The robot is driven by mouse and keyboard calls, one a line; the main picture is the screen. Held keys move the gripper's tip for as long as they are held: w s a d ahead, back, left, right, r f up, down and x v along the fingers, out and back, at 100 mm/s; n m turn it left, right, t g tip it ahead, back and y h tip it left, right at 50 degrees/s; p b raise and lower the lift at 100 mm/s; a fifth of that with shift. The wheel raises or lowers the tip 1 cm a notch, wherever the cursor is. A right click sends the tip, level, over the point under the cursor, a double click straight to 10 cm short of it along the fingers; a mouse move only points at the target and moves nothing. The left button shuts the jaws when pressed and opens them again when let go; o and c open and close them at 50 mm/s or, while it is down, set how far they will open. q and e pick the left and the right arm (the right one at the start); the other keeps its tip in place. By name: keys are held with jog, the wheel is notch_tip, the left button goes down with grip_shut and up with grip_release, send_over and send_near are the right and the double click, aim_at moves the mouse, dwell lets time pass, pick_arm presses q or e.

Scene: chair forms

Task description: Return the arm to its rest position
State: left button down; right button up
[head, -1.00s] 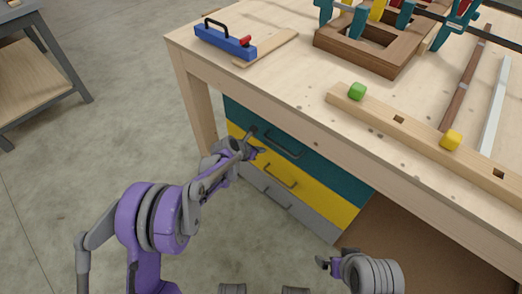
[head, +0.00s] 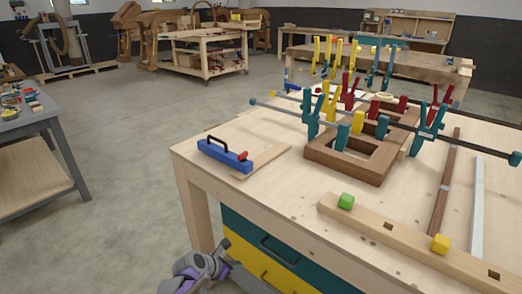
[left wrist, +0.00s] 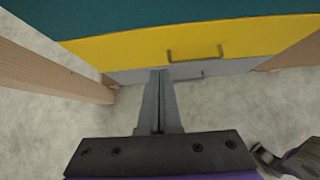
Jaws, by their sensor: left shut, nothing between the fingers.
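My left gripper (head: 222,262) shows at the bottom edge of the head view, low in front of the workbench (head: 190,215) drawers. In the left wrist view its two grey fingers (left wrist: 158,102) lie together, shut and empty. They point toward the drawer fronts, over the floor, and I see no contact with anything. The yellow drawer (left wrist: 190,42) and grey drawer (left wrist: 225,68) with dark handles are ahead of the fingers. A grey and purple part of mine (left wrist: 295,160), perhaps the right arm's end, shows at the lower right there; its jaws cannot be made out.
A wooden bench leg (left wrist: 60,65) stands left of the fingers. On the bench are a blue tool (head: 222,155), a clamped wooden frame (head: 345,165) and a beam (head: 400,245) with green and yellow blocks. A grey side table (head: 40,130) stands left. Floor between is clear.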

pick_arm(q)
jog(key=s+a+r+m+g+y, duration=0.1)
jog(key=s+r+m, duration=0.3)
jog(key=s+m, duration=0.4)
jog(key=s+a+r+m+g+y, duration=0.15)
jog(key=s+r+m, duration=0.35)
jog(key=s, duration=0.5)
jog(key=s+a+f+m+y, duration=0.1)
jog(key=s+a+m+y, duration=0.15)
jog(key=s+m, duration=0.6)
jog(key=s+a+f+m+y, duration=0.1)
jog(key=s+a+f+m, duration=0.15)
jog(key=s+m, duration=0.6)
notch_tip(320, 180, up, 26)
jog(key=n+p, duration=0.2)
jog(key=p, duration=1.9)
jog(key=shift+w+t+p, duration=0.35)
jog(key=shift+w+t, duration=0.1)
pick_arm(e)
notch_tip(320, 180, up, 25)
jog(key=w+t, duration=0.1)
jog(key=shift+w, duration=0.2)
